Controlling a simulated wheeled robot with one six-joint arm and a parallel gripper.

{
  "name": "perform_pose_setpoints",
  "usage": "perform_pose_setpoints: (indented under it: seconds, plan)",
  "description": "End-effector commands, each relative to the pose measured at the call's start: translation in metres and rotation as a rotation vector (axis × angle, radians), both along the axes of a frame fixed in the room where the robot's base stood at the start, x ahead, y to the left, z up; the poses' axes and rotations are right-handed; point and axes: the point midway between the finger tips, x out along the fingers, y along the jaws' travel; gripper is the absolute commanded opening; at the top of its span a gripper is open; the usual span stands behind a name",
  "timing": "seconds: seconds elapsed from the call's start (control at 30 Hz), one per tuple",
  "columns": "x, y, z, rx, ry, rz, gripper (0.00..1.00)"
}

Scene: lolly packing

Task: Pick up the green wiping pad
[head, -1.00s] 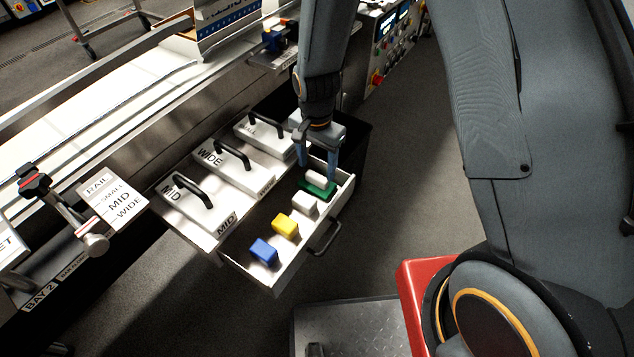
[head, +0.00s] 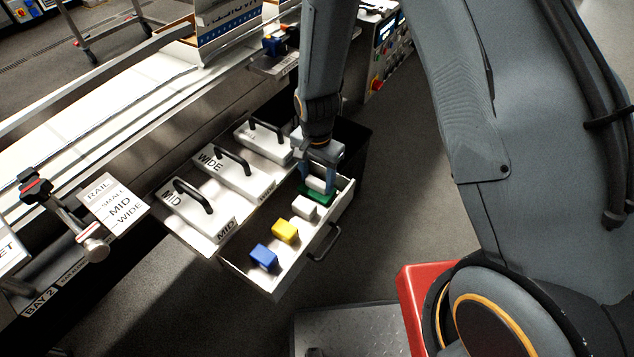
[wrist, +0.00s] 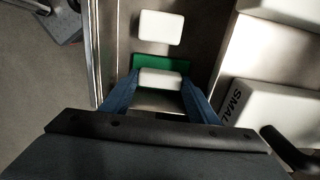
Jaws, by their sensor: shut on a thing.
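The green wiping pad (head: 318,198) lies at the far end of the open drawer (head: 283,285). It is a flat green base with a white block on top, and the base also shows in the wrist view (wrist: 177,64). My gripper (head: 318,187) reaches down into the drawer from above. In the wrist view my gripper (wrist: 160,82) has its two blue fingers on either side of the pad's white block, shut on it. The pad appears to be still at the drawer floor; any small gap beneath it cannot be told.
A white block (head: 304,207), a yellow block (head: 286,231) and a blue block (head: 263,256) stand in the same drawer. Handled white plates marked MID (head: 196,213) and WIDE (head: 236,172) lie left of it. The drawer walls are close around my fingers. A dark bin (head: 355,150) stands behind.

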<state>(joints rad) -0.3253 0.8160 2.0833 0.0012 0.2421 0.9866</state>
Motion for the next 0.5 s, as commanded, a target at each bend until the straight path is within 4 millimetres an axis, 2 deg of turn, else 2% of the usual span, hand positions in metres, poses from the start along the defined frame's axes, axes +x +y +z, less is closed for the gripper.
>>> perform_pose_setpoints:
  seconds: [0.27, 0.5]
  plan:
    - [0.0, 0.0, 0.016, 0.0, -0.001, 0.0, 0.32]
    - [0.001, 0.0, 0.055, 0.001, -0.003, 0.0, 0.32]
